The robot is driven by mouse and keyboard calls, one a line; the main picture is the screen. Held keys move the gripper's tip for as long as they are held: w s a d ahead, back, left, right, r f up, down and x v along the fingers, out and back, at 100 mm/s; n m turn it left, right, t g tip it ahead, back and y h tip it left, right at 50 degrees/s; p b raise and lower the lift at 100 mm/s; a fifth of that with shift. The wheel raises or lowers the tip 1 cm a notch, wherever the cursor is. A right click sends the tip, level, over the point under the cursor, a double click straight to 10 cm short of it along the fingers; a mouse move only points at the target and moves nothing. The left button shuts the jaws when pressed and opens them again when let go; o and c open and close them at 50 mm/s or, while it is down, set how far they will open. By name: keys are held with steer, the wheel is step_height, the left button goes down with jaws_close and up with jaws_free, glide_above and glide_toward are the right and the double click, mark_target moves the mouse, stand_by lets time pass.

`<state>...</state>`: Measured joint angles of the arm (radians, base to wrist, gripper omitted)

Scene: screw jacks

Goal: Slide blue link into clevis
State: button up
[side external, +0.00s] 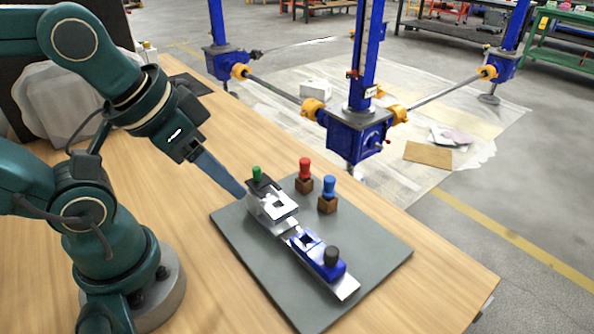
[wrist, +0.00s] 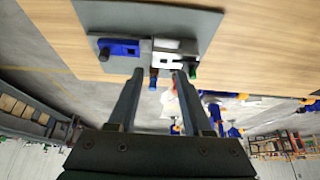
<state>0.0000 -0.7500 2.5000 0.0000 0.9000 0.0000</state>
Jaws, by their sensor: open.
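The blue link (side external: 316,252) lies flat on a silver rail on the grey board, with a black knob (side external: 331,256) on its outer end. The silver clevis (side external: 273,207) is in line with it on the same board, with a green-topped piece (side external: 256,173) at its far end. In the wrist view the blue link (wrist: 120,47) lies left of the clevis (wrist: 172,48). Whether the link's tip is inside the clevis I cannot tell. My gripper (wrist: 159,73) is open and empty; in the side view its fingertips (side external: 242,193) are close beside the clevis.
A red peg (side external: 305,168) and a blue peg (side external: 329,185) stand in small wooden blocks on the board behind the clevis. The grey board (side external: 265,265) lies on a wooden table (side external: 430,290). Blue screw jacks (side external: 357,130) stand beyond the table edge. The table's front right is clear.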

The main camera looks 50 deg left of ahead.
steer(key=shift+o, duration=0.6)
steer(key=w+d+r, duration=0.2)
steer(key=w+r, duration=0.1)
steer(key=m+g, duration=0.3)
steer(key=g, duration=0.2)
glide_above(331, 251)
steer(key=f, duration=0.7)
steer(key=shift+w+a+f, duration=0.1)
steer(key=shift+w, duration=0.1)
steer(key=shift+s+f+g, duration=0.2)
steer(key=shift+f+g, duration=0.1)
steer(key=shift+f, duration=2.5)
